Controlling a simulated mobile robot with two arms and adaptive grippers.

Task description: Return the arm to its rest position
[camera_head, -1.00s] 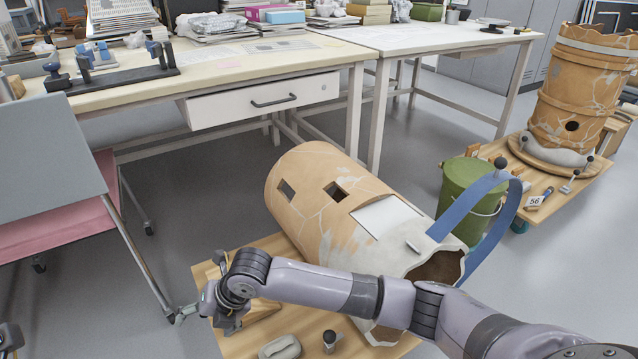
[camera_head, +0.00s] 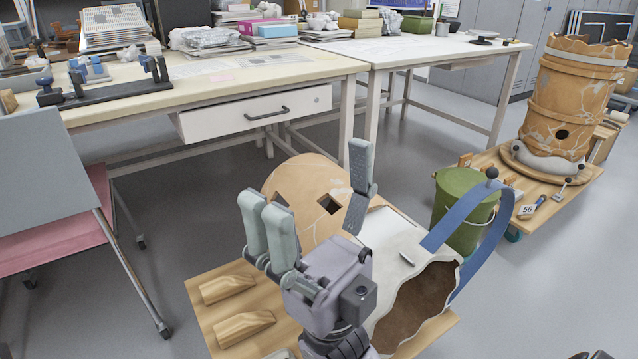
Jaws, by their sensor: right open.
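My right gripper (camera_head: 308,182) is raised in the lower middle of the head view. Its grey-green fingers point up and stand wide apart, with nothing between them. It is in front of a large orange-tan ceramic vessel (camera_head: 292,178) lying on its side, and hides much of it. The vessel has square holes, pale fill patches and a broken open end (camera_head: 420,300) at the lower right. A blue strap (camera_head: 470,215) arches beside that end. The vessel lies on a wooden board (camera_head: 215,315) with wooden wedges (camera_head: 243,328). My left gripper does not show clearly.
A green bucket (camera_head: 462,205) stands right of the vessel. Behind it, another mended vessel (camera_head: 565,100) stands upright on a wheeled wooden board (camera_head: 490,160). White tables (camera_head: 270,72) with tools and boxes line the back. A grey and pink chair (camera_head: 45,225) is at left. Grey floor lies between.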

